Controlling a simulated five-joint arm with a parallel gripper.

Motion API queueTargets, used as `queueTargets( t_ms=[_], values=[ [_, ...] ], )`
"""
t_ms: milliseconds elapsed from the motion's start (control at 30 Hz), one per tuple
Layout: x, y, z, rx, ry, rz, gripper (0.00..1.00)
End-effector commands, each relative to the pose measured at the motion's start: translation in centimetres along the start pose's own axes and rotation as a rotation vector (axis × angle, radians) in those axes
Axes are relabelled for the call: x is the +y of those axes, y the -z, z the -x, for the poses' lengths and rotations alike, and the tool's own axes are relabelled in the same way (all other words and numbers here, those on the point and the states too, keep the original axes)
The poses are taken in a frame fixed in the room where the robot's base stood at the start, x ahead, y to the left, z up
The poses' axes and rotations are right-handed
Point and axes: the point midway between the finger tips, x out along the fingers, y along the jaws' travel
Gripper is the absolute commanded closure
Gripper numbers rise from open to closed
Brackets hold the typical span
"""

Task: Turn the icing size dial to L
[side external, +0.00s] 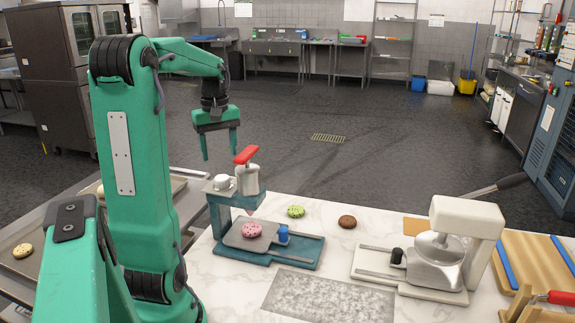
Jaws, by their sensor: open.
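A teal icing station (220,222) stands on the marble counter. A small pale round knob (222,182), which looks like the size dial, sits on its grey top at the left. Its markings are too small to read, so I cannot tell its setting. A red lever (245,155) tops the pale cylinder beside the knob. A pink cookie (251,230) lies on the station's grey plate, below the nozzle. My green gripper (220,156) is open and empty, pointing down above the station, apart from the knob and lever.
A white press (466,225) with a metal bowl stands at the right. A speckled grey mat (328,297) lies in front. Trays with cookies (23,250) are at the left.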

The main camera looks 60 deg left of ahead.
Motion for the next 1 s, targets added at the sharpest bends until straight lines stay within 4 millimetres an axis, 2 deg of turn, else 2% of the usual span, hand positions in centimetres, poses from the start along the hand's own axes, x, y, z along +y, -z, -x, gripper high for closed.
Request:
queueTargets(
  t_ms=[300, 433, 800, 1000],
  values=[
    [-0.04, -0.08, 0.05, -0.001, 0.001, 0.408, 0.41],
    [-0.04, -0.10, 0.07, -0.001, 0.001, 0.525, 0.41],
    [-0.05, -0.10, 0.00, -0.001, 0.001, 0.601, 0.41],
    [-0.06, -0.12, -0.91, -0.002, 0.002, 0.600, 0.41]
  ],
)
